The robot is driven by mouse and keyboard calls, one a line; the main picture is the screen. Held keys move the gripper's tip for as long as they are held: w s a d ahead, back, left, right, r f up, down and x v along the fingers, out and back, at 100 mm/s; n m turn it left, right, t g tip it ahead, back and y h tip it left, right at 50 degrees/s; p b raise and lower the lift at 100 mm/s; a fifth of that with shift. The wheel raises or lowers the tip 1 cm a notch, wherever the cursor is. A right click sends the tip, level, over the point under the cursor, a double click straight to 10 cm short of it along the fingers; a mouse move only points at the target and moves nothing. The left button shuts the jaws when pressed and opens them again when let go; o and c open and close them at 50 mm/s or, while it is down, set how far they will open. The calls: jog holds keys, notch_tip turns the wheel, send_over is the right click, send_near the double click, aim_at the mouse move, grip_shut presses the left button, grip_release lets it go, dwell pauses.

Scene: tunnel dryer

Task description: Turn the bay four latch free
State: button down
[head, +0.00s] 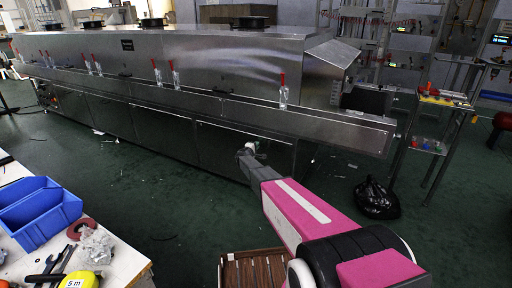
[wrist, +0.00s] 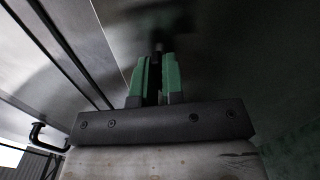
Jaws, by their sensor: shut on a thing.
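The tunnel dryer (head: 160,118) is a long steel machine with a row of lower front panels. My gripper shows in the wrist view (wrist: 158,62) with two green fingers closed on a small dark latch (wrist: 158,47) on a grey steel panel (wrist: 225,50). Most of the latch is hidden between the fingers, and its turn angle cannot be made out. In the head view my arm reaches to the lower front panels right of the middle, where the latch is too small or hidden to see. No bay number is readable.
A black handle (wrist: 45,135) sits at the lower left of the wrist view. Red-topped bottles (head: 283,95) stand along the dryer's ledge. A black bag (head: 376,198) lies on the floor at right. A table with a blue bin (head: 45,225) is at left. Green floor between is mostly clear.

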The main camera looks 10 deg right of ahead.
jog(key=shift+n, duration=8.3)
jog(key=c, duration=1.2)
grip_release()
jog(key=shift+s+a, duration=0.1)
jog(key=shift+s, duration=0.05)
jog(key=v, duration=1)
jog(key=shift+s+a, duration=0.1)
jog(key=shift+s, duration=0.1)
